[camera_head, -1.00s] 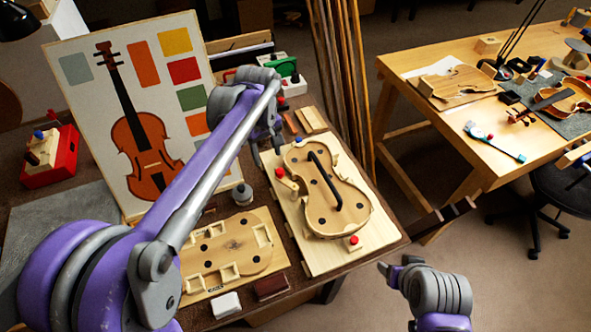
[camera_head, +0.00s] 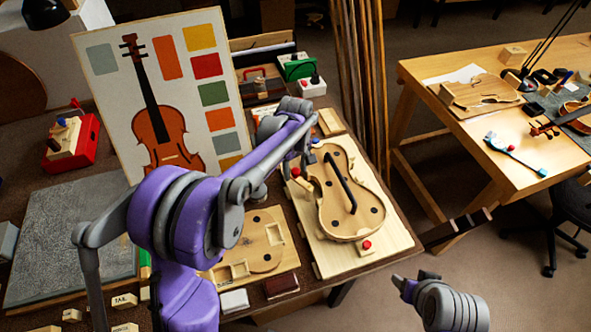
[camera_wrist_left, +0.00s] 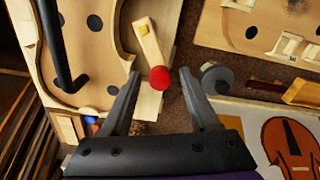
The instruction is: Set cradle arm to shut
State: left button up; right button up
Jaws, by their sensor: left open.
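The cradle is a pale wooden board (camera_head: 335,262) with a violin body (camera_head: 348,215) on it, a black bar-shaped handle running along the body's top. A small wooden cradle arm (camera_wrist_left: 148,42) with a red knob (camera_wrist_left: 159,78) lies angled beside the body's edge in the left wrist view. The same red knob (camera_head: 296,172) shows at the board's left side in the head view. My left gripper (camera_wrist_left: 159,74) is open, with the knob showing between its fingertips; contact cannot be told. My right gripper (camera_head: 402,284) is low at the right, its jaws unclear.
Another red knob (camera_head: 366,245) stands at the cradle's near end. A wooden template board (camera_head: 262,262) lies to the left, with a violin poster (camera_head: 160,95) behind it. A grey bottle (camera_wrist_left: 216,78) stands close to the left gripper. A second bench (camera_head: 480,140) is at right.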

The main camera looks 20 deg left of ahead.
pick_arm(q)
jog(key=shift+f, duration=0.25)
grip_shut()
dwell(1.4)
